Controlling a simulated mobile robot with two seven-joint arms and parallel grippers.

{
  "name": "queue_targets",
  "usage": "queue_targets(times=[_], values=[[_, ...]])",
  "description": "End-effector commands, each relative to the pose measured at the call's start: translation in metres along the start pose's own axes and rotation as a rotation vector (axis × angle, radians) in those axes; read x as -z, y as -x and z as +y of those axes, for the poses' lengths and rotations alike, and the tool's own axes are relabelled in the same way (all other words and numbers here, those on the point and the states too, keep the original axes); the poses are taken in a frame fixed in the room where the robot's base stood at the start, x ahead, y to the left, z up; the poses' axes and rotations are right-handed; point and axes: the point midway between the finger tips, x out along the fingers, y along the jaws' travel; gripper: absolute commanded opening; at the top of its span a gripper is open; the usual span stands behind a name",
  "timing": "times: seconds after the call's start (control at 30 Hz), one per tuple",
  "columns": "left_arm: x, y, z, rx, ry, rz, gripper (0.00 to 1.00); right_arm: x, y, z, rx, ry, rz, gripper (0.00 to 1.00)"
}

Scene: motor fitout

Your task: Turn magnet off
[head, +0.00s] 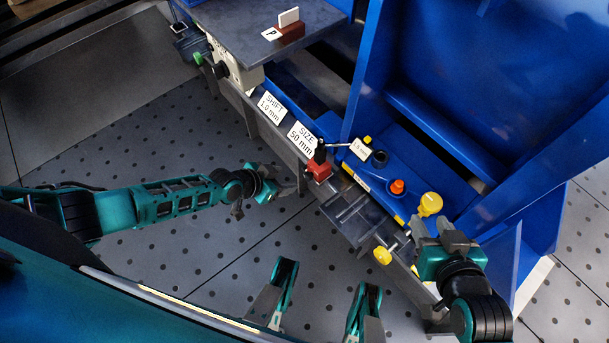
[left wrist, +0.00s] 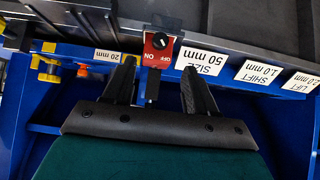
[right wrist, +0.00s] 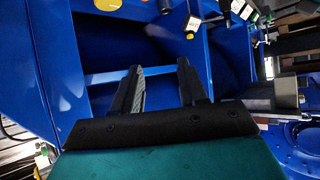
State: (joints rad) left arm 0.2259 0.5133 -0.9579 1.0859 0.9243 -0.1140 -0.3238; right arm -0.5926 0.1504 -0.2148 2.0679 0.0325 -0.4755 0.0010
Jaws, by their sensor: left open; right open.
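The magnet switch is a red block (head: 318,171) with a black knob (head: 320,151), on the front rail of the blue machine. The left wrist view shows the red block (left wrist: 157,60) with ON and OFF lettering upside down around its round black knob (left wrist: 161,41). I cannot tell which word the knob points at. My left gripper (head: 291,184) is open and empty, left of the red block and apart from it. In its wrist view the block appears ahead, between the fingers (left wrist: 158,72). My right gripper (head: 440,232) is open and empty near the yellow knobs, right of the switch.
Labels SHIFT (head: 269,107) and SIZE (head: 303,137) lie left of the switch. A yellow knob (head: 430,204), a lower yellow knob (head: 382,256) and an orange knob (head: 397,187) are at the right. A tall blue panel (head: 460,60) rises behind. The perforated floor (head: 190,245) is open in front.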

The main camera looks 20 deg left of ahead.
Motion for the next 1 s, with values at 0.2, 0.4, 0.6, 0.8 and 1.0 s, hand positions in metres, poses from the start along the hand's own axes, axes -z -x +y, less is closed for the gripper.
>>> queue_targets(times=[0.2, 0.4, 0.6, 0.8, 1.0], values=[[-0.004, -0.050, 0.000, 0.001, 0.000, 0.004, 0.57, -0.034, -0.020, -0.001, 0.007, -0.001, -0.018, 0.42], [-0.003, -0.081, -0.001, 0.002, -0.001, 0.003, 0.57, -0.036, -0.028, -0.007, 0.025, -0.003, -0.014, 0.42], [-0.001, -0.099, -0.001, 0.002, -0.001, 0.003, 0.57, -0.030, -0.033, -0.013, 0.040, -0.013, 0.001, 0.42], [0.000, -0.103, -0.001, 0.002, 0.000, 0.002, 0.57, -0.027, -0.034, -0.017, 0.049, -0.013, 0.004, 0.42], [0.001, -0.103, -0.001, 0.002, 0.000, 0.002, 0.57, -0.025, -0.034, -0.016, 0.048, -0.012, 0.006, 0.42]])
